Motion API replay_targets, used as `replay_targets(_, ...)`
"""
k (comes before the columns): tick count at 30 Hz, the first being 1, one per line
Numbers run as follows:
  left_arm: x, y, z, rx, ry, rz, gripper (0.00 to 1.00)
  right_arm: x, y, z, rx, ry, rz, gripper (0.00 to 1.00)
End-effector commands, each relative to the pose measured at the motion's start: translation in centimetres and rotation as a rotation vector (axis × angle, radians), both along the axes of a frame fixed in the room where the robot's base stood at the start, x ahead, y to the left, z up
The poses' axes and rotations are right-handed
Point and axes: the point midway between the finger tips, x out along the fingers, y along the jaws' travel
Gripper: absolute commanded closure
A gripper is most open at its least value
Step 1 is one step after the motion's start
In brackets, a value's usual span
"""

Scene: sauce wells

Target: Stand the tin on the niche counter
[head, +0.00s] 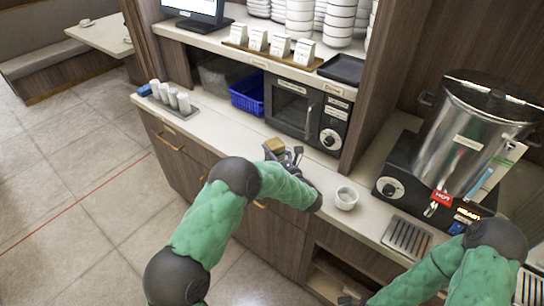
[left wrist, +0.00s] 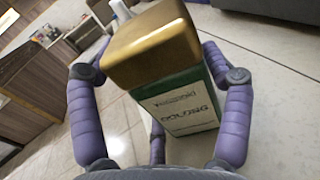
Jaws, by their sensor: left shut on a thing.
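The tin is green with a gold lid and a pale label reading "OOLONG" (left wrist: 178,95); its lid shows in the head view (head: 274,145). My left gripper (head: 284,154) is shut on the tin, with purple fingers on both sides of it in the left wrist view (left wrist: 160,85). It holds the tin at the niche counter (head: 228,124), near the front edge and before the microwave. I cannot tell whether the tin's base touches the counter; it is hidden in the head view. My right gripper (head: 350,299) barely shows at the bottom edge, mostly cut off.
A black microwave (head: 305,105) and a blue basket (head: 247,93) stand at the back of the counter. A tray with several white canisters (head: 172,99) is at the left end. A white cup (head: 346,198) stands right of my left gripper. A steel urn (head: 478,125) is further right.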

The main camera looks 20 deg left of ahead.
Motion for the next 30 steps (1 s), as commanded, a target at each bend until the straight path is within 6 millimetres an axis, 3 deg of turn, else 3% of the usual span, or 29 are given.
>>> replay_targets(8,0.0,0.0,-0.3,0.000,-0.001,0.000,0.60,0.0,0.0,-0.3,0.000,0.000,0.000,0.55)
replay_targets(9,0.0,0.0,-0.2,0.000,0.000,0.000,0.10,0.0,0.0,-0.2,0.000,0.000,0.000,0.55)
replay_targets(10,0.0,0.0,-0.2,0.000,0.000,0.000,0.01,0.0,0.0,-0.2,0.000,0.000,0.000,0.55)
replay_targets(25,0.0,0.0,0.3,0.000,0.000,0.000,0.00,0.0,0.0,0.3,0.000,0.000,0.000,0.55)
replay_targets(30,-1.7,-2.0,0.3,0.000,0.001,-0.004,0.00,0.0,0.0,0.7,0.000,0.000,0.000,0.55)
